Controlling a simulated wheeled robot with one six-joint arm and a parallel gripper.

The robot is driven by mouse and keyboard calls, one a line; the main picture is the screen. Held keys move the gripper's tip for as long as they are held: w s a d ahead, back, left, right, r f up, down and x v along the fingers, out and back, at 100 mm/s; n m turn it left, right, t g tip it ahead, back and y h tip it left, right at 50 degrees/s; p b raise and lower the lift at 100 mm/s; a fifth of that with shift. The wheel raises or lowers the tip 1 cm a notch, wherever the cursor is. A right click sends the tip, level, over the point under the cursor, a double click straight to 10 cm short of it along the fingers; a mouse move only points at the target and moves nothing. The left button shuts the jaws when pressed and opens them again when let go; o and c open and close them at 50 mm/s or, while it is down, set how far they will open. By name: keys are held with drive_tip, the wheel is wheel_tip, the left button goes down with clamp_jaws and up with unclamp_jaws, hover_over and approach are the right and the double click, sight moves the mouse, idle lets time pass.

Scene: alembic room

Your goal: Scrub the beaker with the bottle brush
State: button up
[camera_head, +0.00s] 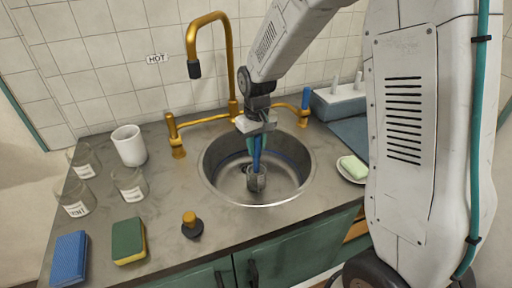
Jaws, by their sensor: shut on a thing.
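My gripper (256,150) points down over the round steel sink (212,180), shut on the blue handle of what looks like the bottle brush (256,161). Below the handle, a small grey cylindrical shape (256,180) hangs or stands inside the basin. I cannot tell whether it is the brush's bristles or a beaker around them. Three clear glass beakers stand on the counter to the left: one at the back (84,161), one with a white label in front (76,201), and one nearer the sink (130,184).
A brass faucet (232,75) arches behind the sink. A white mug (129,146), blue sponge (69,259), green-yellow sponge (128,241) and dark stopper with a brass knob (191,222) are on the left counter. Soap on a dish (353,169) and a grey rack (340,103) are right.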

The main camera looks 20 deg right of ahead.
drive_tip(key=shift+w+d+r, duration=0.1)
drive_tip(key=shift+w+r, duration=0.05)
drive_tip(key=shift+r, duration=2.6)
drive_tip(key=shift+w+r, duration=0.15)
drive_tip(key=shift+r, duration=2.65)
